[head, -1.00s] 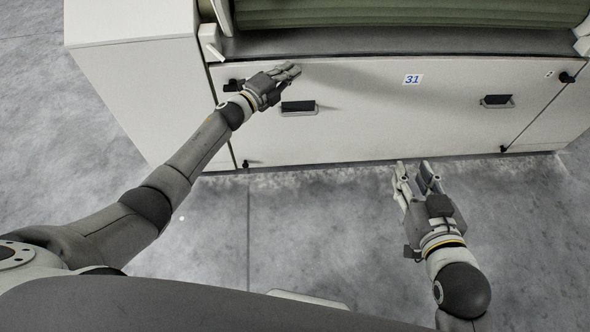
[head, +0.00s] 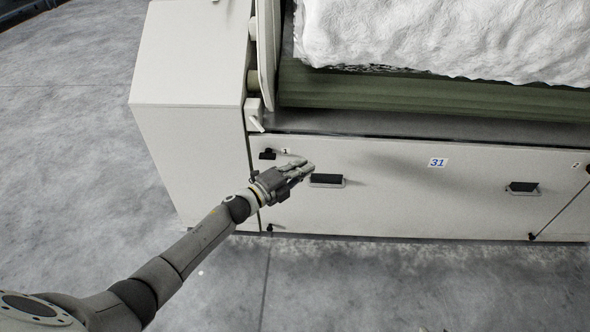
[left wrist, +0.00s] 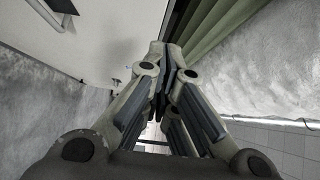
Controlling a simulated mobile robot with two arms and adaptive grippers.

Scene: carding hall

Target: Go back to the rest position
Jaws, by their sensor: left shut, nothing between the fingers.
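My left gripper (head: 303,172) is in front of the white machine's lower panel (head: 400,205) in the head view, close to the left panel handle (head: 327,181). Its fingers are together with nothing between them. The left wrist view also shows these fingers (left wrist: 165,60) meeting, with part of the panel and a dark handle at the upper left. My right gripper is out of the head view.
The panel carries a number 31 label (head: 438,162), a second handle (head: 522,187) and black latches (head: 267,154). Above it are a green roller (head: 400,98) and white fibre (head: 440,40). Grey concrete floor (head: 80,170) is open at the left and in front.

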